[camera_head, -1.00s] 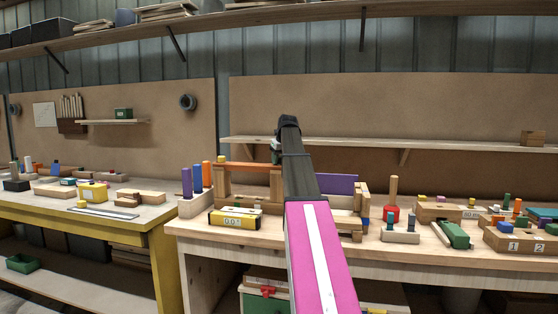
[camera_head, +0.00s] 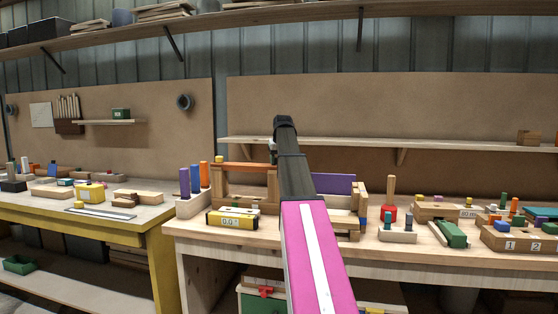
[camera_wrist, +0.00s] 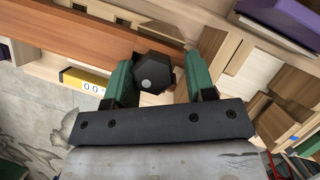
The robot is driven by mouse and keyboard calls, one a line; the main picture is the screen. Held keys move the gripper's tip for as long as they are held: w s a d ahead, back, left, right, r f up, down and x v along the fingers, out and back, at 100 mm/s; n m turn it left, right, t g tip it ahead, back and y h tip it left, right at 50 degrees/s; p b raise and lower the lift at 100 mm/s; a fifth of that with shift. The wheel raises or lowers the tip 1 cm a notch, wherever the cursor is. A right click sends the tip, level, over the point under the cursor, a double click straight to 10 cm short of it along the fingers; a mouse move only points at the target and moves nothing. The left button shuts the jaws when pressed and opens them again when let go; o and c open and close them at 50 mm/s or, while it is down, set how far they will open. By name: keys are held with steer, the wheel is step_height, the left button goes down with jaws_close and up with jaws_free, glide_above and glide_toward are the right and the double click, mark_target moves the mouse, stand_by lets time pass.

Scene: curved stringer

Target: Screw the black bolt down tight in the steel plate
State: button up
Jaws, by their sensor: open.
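The black bolt (camera_wrist: 152,72) shows in the wrist view as a dark six-sided head with a small pale grey spot. It sits between the two green fingers of my gripper (camera_wrist: 158,80), closer to the left finger. The fingers are open, with a visible gap on the right of the head. I cannot tell whether the left finger touches it. I cannot make out the steel plate or the bolt's shank. In the head view my dark arm hides most of the gripper and the bolt.
A wooden frame with an orange rail (camera_head: 246,165) stands on the workbench (camera_head: 400,254) around my arm. A yellow block marked 0.0 (camera_head: 232,218) lies in front of it; purple, blue and orange posts stand left. A purple board (camera_head: 334,184) and several wooden blocks are on the right.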

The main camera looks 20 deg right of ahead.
steer(key=shift+s+a+f, duration=0.3)
steer(key=shift+a+f, duration=0.1)
steer(key=shift+f, duration=0.35)
steer(key=n, duration=0.1)
steer(key=n+y, duration=0.1)
steer(key=shift+w+a+r+n, duration=0.1)
steer(key=shift+w+a+n, duration=0.05)
steer(key=shift+n, duration=0.25)
steer(key=shift+w+n+g+y, duration=0.15)
steer(key=shift+n+g+y, duration=0.15)
steer(key=shift+n+y, duration=0.55)
steer(key=n, duration=0.3)
steer(key=shift+w+d+r+n+y, duration=0.15)
steer(key=shift+w+d+n+y, duration=0.1)
steer(key=shift+w+y, duration=0.1)
steer(key=shift+w+d+n+g, duration=0.1)
steer(key=shift+w+n+g, duration=0.25)
steer(key=shift+n, duration=0.35)
steer(key=n+g, duration=0.1)
steer(key=n, duration=0.1)
steer(key=shift+n+y, duration=0.3)
steer(key=shift+y, duration=0.1)
steer(key=shift+d, duration=0.1)
steer(key=shift+r, duration=0.15)
